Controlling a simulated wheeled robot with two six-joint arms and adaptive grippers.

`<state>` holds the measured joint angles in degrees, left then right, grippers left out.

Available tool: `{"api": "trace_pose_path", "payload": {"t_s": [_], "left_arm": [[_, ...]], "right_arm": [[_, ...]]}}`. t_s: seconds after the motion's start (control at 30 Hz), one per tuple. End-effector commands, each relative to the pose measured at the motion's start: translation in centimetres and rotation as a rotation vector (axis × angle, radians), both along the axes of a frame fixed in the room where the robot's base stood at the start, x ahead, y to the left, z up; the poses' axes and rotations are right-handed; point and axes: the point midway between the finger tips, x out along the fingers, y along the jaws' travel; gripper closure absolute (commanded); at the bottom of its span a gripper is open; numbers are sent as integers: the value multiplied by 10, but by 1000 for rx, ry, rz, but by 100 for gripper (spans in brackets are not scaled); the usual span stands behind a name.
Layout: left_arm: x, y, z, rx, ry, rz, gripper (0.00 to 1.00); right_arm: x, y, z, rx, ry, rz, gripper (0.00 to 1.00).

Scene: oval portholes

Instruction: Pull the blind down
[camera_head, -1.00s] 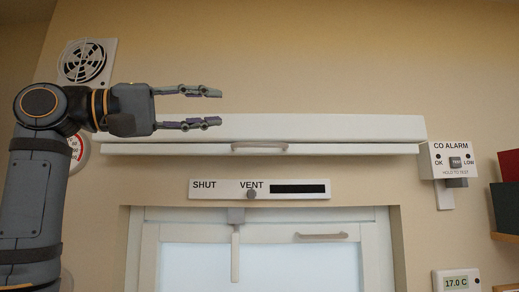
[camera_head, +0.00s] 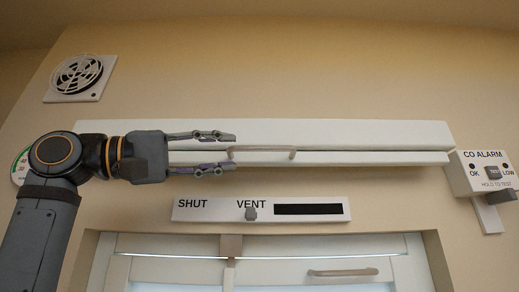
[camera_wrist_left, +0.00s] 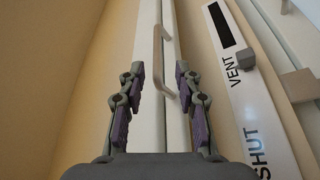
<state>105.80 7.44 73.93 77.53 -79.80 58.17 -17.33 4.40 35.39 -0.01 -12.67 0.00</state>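The blind's white housing (camera_head: 330,134) runs across the wall above the window. Its bottom bar (camera_head: 370,158) sits right under the housing and carries a beige handle (camera_head: 262,153). My left gripper (camera_head: 228,153) is open, with its two fingers above and below the bar at the handle's left end. In the left wrist view, the handle (camera_wrist_left: 160,60) stands beyond and between the open fingertips (camera_wrist_left: 157,80), and nothing is gripped. Whether a finger touches the handle I cannot tell. My right gripper is not in view.
Below the blind is a SHUT/VENT slider panel (camera_head: 262,209) with a grey knob. A window frame with its own handle (camera_head: 342,272) lies lower. A CO alarm (camera_head: 484,172) is at the right, a round vent (camera_head: 78,78) at the upper left.

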Motion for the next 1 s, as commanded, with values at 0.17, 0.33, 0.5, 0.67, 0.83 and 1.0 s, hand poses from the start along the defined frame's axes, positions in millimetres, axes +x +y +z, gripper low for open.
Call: {"api": "trace_pose_path", "payload": {"t_s": [0.17, 0.33, 0.5, 0.67, 0.83, 1.0], "left_arm": [[12, -38, 13, 2, 1, -5, 66], [21, -62, 17, 0, 1, -2, 66], [25, -71, 17, 0, -1, 0, 66], [25, -71, 17, 0, -1, 0, 66], [25, -71, 16, 0, -1, 0, 80], [25, -71, 17, 0, -1, 0, 100]], "right_arm": [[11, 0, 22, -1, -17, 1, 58], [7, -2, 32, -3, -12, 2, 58], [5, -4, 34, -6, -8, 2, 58], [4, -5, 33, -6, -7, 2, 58], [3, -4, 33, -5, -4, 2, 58], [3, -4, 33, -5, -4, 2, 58]]}}
